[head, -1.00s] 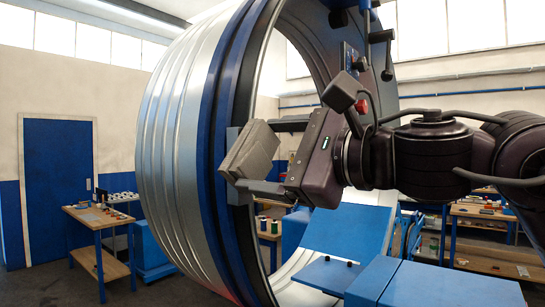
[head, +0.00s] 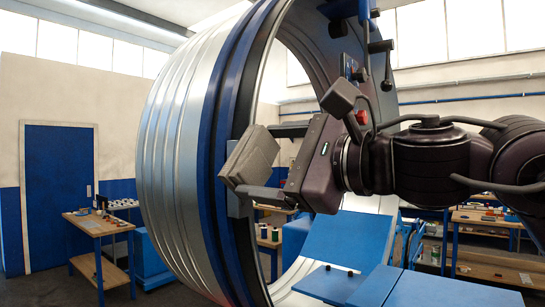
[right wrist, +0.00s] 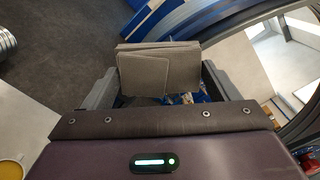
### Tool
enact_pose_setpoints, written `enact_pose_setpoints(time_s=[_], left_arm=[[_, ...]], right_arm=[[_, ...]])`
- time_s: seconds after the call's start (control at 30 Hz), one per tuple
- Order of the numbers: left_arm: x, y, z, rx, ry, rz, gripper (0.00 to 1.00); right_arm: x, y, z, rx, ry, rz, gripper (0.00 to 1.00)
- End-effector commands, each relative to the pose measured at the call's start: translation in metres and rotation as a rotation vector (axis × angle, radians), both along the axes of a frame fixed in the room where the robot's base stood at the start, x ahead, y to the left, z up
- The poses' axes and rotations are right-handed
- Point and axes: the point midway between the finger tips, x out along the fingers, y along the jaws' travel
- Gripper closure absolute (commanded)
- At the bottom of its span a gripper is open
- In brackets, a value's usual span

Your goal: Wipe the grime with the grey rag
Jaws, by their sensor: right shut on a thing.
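The grey rag (head: 254,156) is a folded pad held between the fingers of my right gripper (head: 262,166). It is at the front rim of the large duct (head: 170,150), by the dark blue ring (head: 212,150). I cannot tell whether it touches the ring. In the right wrist view, the rag (right wrist: 158,70) spans between the two fingers of the gripper (right wrist: 158,86), with blue ring surface beyond it. No grime can be made out; any behind the rag is hidden. My left gripper is not in view.
A blue panel (head: 336,238) and blue boxes stand low inside and before the duct. Levers (head: 381,48) hang at its upper right rim. A workbench (head: 98,225) stands at the left, with open floor around it.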

Motion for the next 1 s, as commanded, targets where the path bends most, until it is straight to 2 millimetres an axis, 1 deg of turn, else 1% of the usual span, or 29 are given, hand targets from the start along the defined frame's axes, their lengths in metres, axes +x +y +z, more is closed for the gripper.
enact_pose_setpoints(time_s=[0.03, 0.27, 0.53, 0.8, 1.0], left_arm=[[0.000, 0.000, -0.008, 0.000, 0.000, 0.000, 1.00], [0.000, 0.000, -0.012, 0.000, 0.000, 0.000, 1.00], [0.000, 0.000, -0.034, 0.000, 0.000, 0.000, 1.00], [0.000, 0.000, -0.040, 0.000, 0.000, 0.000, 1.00], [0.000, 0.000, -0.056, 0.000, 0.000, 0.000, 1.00]], right_arm=[[0.000, 0.001, -0.009, -0.002, 0.001, 0.000, 0.44], [0.000, 0.001, -0.015, -0.002, 0.001, 0.000, 0.44], [0.000, -0.001, -0.039, -0.003, 0.002, -0.001, 0.44], [0.000, -0.001, -0.047, -0.002, 0.002, 0.000, 0.44], [-0.001, -0.001, -0.064, -0.002, 0.001, 0.000, 0.44]])
